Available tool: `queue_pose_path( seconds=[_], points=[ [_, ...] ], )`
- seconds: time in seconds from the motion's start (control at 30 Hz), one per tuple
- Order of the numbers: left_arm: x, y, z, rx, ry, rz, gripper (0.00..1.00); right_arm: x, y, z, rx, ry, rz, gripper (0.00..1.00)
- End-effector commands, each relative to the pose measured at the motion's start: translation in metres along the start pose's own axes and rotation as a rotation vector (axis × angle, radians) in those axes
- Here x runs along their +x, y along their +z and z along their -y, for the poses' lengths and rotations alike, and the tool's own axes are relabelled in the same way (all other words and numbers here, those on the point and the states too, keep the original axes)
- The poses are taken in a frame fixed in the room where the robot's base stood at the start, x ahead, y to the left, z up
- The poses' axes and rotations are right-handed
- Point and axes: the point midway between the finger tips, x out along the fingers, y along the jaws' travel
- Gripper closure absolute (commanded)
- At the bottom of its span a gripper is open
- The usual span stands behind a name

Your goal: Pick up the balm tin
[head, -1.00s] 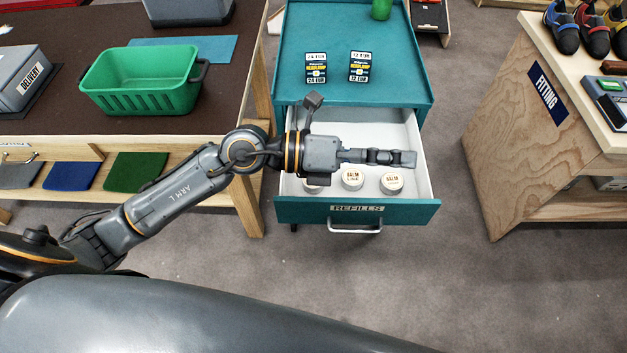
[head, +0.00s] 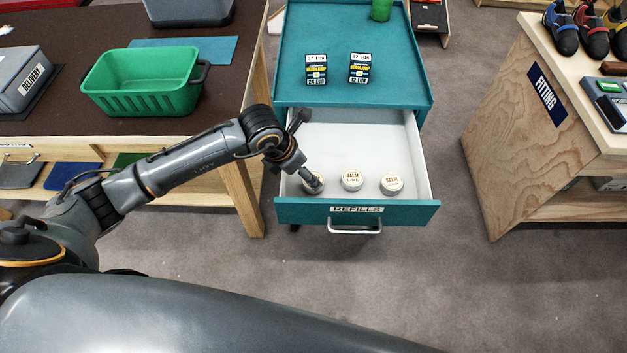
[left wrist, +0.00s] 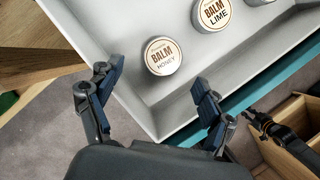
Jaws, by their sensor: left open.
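Three round balm tins with pale lids stand in a row near the front of the open drawer. The left tin (head: 308,187) is partly hidden by my left gripper (head: 316,186) in the head view; in the left wrist view its lid reads BALM HONEY (left wrist: 162,56). The middle tin (head: 352,180) reads BALM LIME in the left wrist view (left wrist: 214,14). The right tin (head: 391,184) is at the drawer's right side. My left gripper is open and points down over the left tin, its fingers (left wrist: 153,103) apart with nothing between them.
The teal drawer front (head: 400,210) is labelled REFILLS and has a handle (head: 355,228). The drawer's back part is empty. Price cards (head: 316,69) stand on the cabinet top (head: 340,25). A table with a green basket (head: 140,82) is at left, a wooden FITTING counter (head: 525,130) at right.

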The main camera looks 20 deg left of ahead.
Motion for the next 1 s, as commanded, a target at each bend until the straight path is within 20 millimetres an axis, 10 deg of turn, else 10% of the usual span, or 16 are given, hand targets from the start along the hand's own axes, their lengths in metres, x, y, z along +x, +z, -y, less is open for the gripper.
queue_pose_path(
  seconds=[0.8, 1.0],
  points=[
    [0.061, -0.001, 0.004, 0.001, -0.002, 0.001, 0.2, -0.013, 0.0, -0.001, -0.001, 0.001, 0.001, 0.8],
    [0.061, -0.001, 0.004, 0.001, -0.002, 0.001, 0.59, -0.013, 0.0, -0.001, -0.002, 0.001, 0.001, 0.8]
  ],
)
